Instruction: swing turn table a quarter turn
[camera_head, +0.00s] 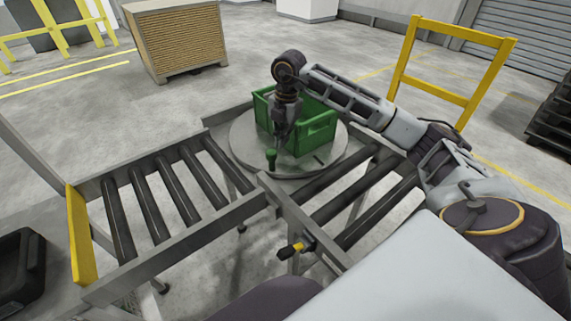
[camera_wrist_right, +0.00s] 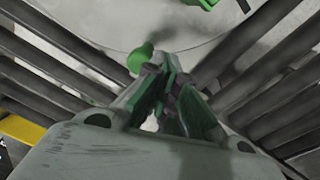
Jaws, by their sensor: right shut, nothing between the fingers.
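The round grey turn table (camera_head: 240,148) sits at the corner between two roller conveyors in the head view. A green crate (camera_head: 318,134) stands on it. A short green peg handle (camera_head: 271,158) rises near the table's front edge. It also shows in the right wrist view as a green knob (camera_wrist_right: 138,58). My right gripper (camera_head: 279,146) points down just above and beside the peg, with its fingers shut and empty. In the right wrist view the fingertips (camera_wrist_right: 158,66) are close to the knob; whether they touch it I cannot tell. My left gripper is out of view.
A roller conveyor (camera_head: 165,195) runs to the left, ending at a yellow plate (camera_head: 79,235). Another conveyor (camera_head: 350,205) runs to the lower right, beside a black-and-yellow lever (camera_head: 292,250). A yellow guard frame (camera_head: 455,95) stands behind. A large slatted box (camera_head: 178,42) is on open floor.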

